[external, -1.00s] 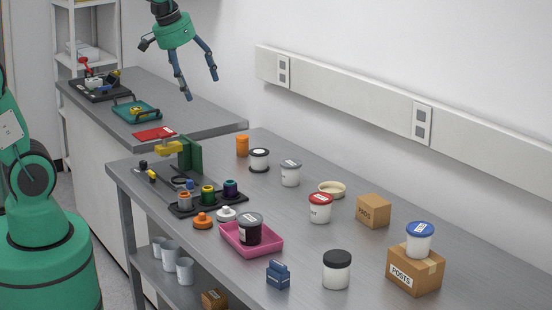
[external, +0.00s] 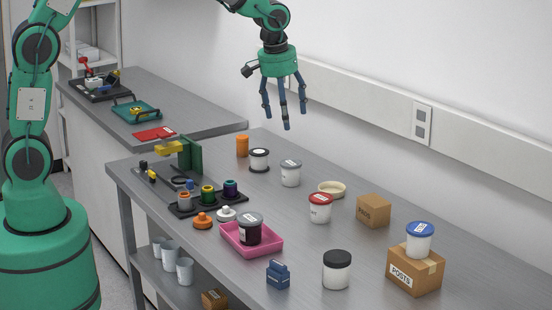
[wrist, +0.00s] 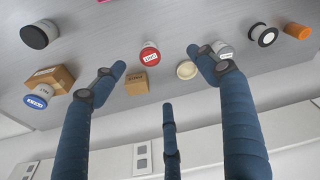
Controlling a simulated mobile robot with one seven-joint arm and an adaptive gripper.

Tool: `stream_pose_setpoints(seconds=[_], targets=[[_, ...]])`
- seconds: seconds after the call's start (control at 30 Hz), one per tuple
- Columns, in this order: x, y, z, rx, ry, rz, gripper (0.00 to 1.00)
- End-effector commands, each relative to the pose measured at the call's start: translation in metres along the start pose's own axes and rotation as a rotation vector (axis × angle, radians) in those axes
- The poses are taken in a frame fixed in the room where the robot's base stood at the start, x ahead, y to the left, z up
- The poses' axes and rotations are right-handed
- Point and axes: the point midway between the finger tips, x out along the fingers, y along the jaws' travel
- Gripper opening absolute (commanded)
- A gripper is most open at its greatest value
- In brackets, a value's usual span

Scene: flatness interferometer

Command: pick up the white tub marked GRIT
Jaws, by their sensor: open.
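Several white tubs stand on the bench. The red-lidded white tub (external: 320,209) has a lid label that appears to read GRIT, seen upside down in the wrist view (wrist: 149,56); the print is small. Other white tubs have a grey lid (external: 290,174), a black lid (external: 337,271) and a blue lid (external: 420,241); I cannot read their labels surely. My gripper (external: 284,112) is open and empty, high above the back of the bench. In the wrist view its fingers (wrist: 156,61) spread either side of the red-lidded tub, well short of it.
A cardboard box (external: 373,211) and a cream dish (external: 331,190) flank the red-lidded tub. The blue-lidded tub stands on a POSTS box (external: 415,272). A wall rail (external: 370,107) runs behind the bench.

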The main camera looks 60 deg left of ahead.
Motion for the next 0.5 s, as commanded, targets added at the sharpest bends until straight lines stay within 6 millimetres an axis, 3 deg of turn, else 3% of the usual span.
stream_pose_setpoints(seconds=[0.3, 0.5], targets=[[0.081, 0.048, -0.022, -0.073, -0.041, -0.041, 0.73], [0.125, 0.068, -0.028, -0.113, -0.056, -0.061, 0.73]])
